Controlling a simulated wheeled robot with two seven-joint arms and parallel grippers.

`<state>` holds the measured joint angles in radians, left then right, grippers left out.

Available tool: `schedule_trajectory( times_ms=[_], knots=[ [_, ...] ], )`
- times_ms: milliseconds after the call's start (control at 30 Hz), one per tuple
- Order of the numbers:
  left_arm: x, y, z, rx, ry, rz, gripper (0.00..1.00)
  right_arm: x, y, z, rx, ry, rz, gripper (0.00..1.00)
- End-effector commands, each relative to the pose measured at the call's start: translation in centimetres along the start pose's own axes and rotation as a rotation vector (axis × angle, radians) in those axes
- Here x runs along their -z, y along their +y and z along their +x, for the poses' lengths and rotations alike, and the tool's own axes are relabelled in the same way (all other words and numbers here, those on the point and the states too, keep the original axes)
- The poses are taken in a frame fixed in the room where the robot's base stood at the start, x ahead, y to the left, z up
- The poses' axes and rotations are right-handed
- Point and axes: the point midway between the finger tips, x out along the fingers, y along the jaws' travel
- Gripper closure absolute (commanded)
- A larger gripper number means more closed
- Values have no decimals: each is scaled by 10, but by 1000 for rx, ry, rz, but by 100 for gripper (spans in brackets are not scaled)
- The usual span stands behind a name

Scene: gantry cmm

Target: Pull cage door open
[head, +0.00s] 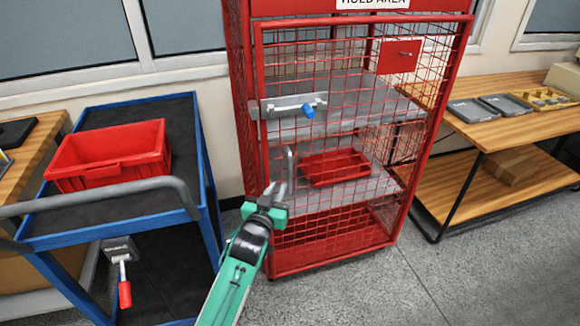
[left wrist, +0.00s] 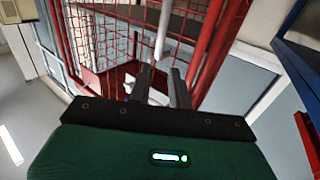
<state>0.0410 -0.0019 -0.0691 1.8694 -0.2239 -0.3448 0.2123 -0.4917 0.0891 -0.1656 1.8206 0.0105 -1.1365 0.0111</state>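The red mesh cage door (head: 345,222) stands upright at the cage front and looks shut. A grey vertical pull handle (head: 290,165) is on its left side. Above it is a grey latch bar (head: 285,108) with a blue knob (head: 308,111). My left gripper (head: 275,190) is at the handle's lower end. In the left wrist view the fingers of my left gripper (left wrist: 161,72) are apart, and the pale handle (left wrist: 163,32) comes down to the gap between their tips. I cannot tell whether they touch. My right gripper is in neither view.
A blue cart (head: 130,215) with a red bin (head: 110,157) stands close on the left. A wooden bench (head: 520,125) with trays stands on the right. Inside the cage is a red tray (head: 335,167). The floor (head: 400,290) in front of the cage is clear.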

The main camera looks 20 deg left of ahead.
Motion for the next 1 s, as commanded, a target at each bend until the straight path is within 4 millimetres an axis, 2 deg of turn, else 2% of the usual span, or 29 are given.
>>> schedule_trajectory(
  times_ms=[600, 800, 1000],
  knots=[
    [-1, 0, 103, -1, -2, 1, 80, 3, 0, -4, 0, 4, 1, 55],
    [-2, 0, 124, -1, -2, 0, 80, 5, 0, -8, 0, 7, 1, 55],
    [-1, 0, 131, -1, -2, 0, 80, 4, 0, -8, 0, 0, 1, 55]
  ],
)
